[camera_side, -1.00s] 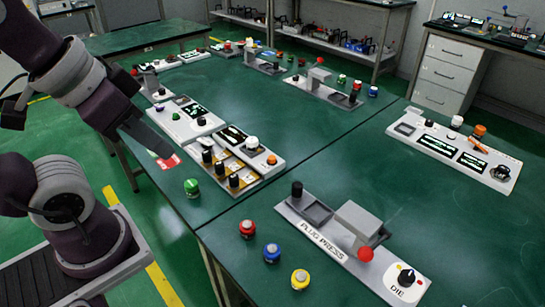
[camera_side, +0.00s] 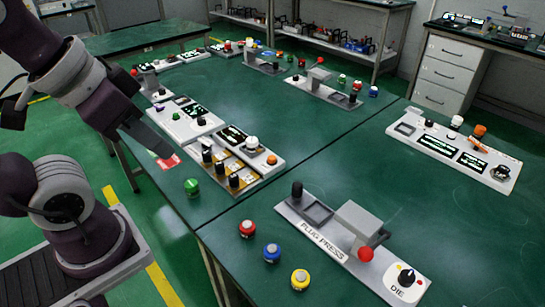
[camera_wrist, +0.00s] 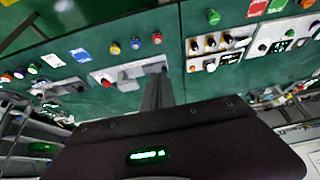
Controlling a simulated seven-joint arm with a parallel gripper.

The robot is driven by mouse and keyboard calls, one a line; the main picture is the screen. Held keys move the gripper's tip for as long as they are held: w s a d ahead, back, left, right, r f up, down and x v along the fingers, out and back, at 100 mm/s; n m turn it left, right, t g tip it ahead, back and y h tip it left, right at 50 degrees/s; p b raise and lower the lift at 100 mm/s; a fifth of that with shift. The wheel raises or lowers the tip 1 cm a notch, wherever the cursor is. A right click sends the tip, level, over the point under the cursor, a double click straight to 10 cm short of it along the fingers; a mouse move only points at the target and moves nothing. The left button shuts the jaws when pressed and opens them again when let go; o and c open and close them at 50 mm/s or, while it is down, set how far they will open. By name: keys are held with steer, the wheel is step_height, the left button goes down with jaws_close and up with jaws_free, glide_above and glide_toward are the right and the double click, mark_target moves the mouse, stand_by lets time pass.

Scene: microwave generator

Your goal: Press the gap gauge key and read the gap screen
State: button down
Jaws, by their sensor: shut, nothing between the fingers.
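My gripper (camera_side: 158,144) is shut and empty, above the near left edge of the green table by a red and white card (camera_side: 168,162). In the wrist view its dark fingers (camera_wrist: 157,88) are together. I cannot read which key or screen is marked gap. One console (camera_side: 262,177) has a lit screen (camera_side: 232,135), black knobs, a white button (camera_side: 251,143) and an orange one (camera_side: 271,160). A white console (camera_side: 170,128) behind it carries dark screens with green digits. A third console (camera_side: 408,133) at right has two lit screens (camera_side: 468,161). My gripper appears to touch none of them.
A plug press (camera_side: 360,218) with a red knob and a die dial stands in front. Green (camera_side: 192,187), red (camera_side: 247,229), blue (camera_side: 271,253) and yellow (camera_side: 300,279) buttons stand near the table edge. The middle of the table (camera_side: 300,150) is clear.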

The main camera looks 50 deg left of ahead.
steer(key=m+t+y, duration=0.1)
steer(key=m+t, duration=0.3)
steer(key=m, duration=0.4)
glide_above(269, 159)
step_height(269, 159, down, 18)
steer(key=shift+w+r, duration=0.1)
steer(key=shift+r, duration=0.05)
steer(key=shift+f, duration=4.4)
steer(key=shift+f, duration=0.1)
